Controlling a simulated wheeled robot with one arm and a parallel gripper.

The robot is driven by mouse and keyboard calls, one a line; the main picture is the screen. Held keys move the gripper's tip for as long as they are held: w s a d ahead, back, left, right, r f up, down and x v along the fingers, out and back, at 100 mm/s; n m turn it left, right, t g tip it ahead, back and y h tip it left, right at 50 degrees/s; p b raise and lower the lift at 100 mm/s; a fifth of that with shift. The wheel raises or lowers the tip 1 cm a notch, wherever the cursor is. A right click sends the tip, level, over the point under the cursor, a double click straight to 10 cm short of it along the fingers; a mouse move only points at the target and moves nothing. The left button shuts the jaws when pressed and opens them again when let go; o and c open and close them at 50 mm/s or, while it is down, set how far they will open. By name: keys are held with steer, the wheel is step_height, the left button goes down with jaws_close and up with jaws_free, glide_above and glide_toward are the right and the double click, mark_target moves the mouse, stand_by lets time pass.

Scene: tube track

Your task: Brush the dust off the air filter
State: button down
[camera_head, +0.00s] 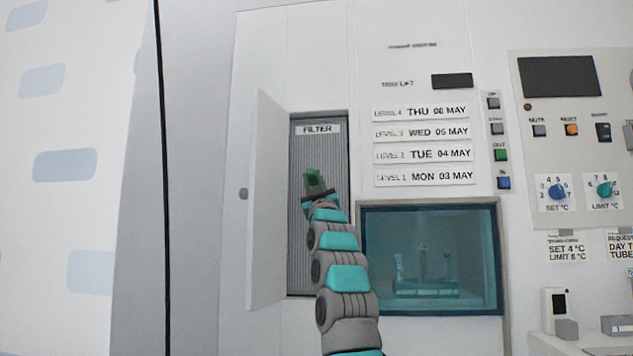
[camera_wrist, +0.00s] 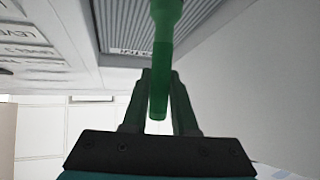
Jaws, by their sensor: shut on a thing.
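The air filter (camera_head: 335,232) is a grey ribbed panel labelled FILTER, set in a tall recess in the white cabinet. Its hinged door (camera_head: 268,215) stands open to the left. My gripper (camera_head: 318,192) is in front of the filter and is shut on a green-handled tool, probably the brush (camera_head: 314,178). In the wrist view the green handle (camera_wrist: 160,75) stands between the two fingers (camera_wrist: 158,100). The filter recess (camera_wrist: 135,22) shows behind it at the top. The brush's bristles are out of view, and I cannot tell whether it touches the filter. Dust is too fine to make out.
Right of the filter are date labels (camera_head: 424,145), a column of buttons (camera_head: 500,155) and a teal-tinted window (camera_head: 430,258). A control panel with knobs (camera_head: 558,192) is farther right. The open door bounds the space left of my gripper.

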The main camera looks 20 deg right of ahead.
steer(key=shift+w+a+f+h, duration=0.1)
steer(key=shift+w+a+h, duration=0.2)
steer(key=shift+w+a, duration=0.35)
steer(key=shift+a, duration=0.15)
steer(key=shift+w+a, duration=0.5)
steer(key=shift+a, duration=0.25)
steer(key=shift+s+d, duration=0.1)
steer(key=shift+d, duration=0.05)
steer(key=shift+s+d, duration=0.5)
steer(key=shift+d, duration=0.1)
steer(key=shift+d, duration=0.1)
steer(key=shift+s+d, duration=0.5)
steer(key=shift+d, duration=0.15)
